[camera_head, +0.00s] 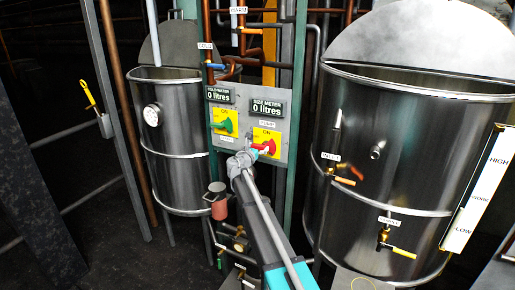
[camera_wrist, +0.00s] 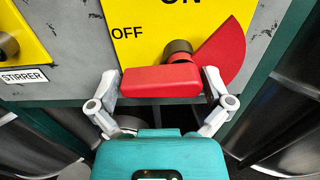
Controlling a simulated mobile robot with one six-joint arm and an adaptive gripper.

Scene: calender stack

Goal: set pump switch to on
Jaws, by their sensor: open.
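The pump switch has a red bar handle (camera_head: 264,147) on a yellow plate (camera_head: 274,133) at the right of the grey panel. In the wrist view the red handle (camera_wrist: 160,84) lies crosswise in front of a brown hub (camera_wrist: 178,47), below the OFF and ON lettering. A red sector (camera_wrist: 226,55) is painted to the right of the hub. My gripper (camera_wrist: 160,78) is open, with one finger beside each end of the handle. Whether either finger touches it is unclear. In the head view my gripper (camera_head: 247,156) is at the panel, just left of the handle.
A green switch (camera_head: 227,126) sits on a yellow plate to the left; the STIRRER label (camera_wrist: 24,76) shows in the wrist view. Two meters above read 0 litres. Steel tanks (camera_head: 175,125) (camera_head: 410,150) stand on both sides, and pipes run around the panel.

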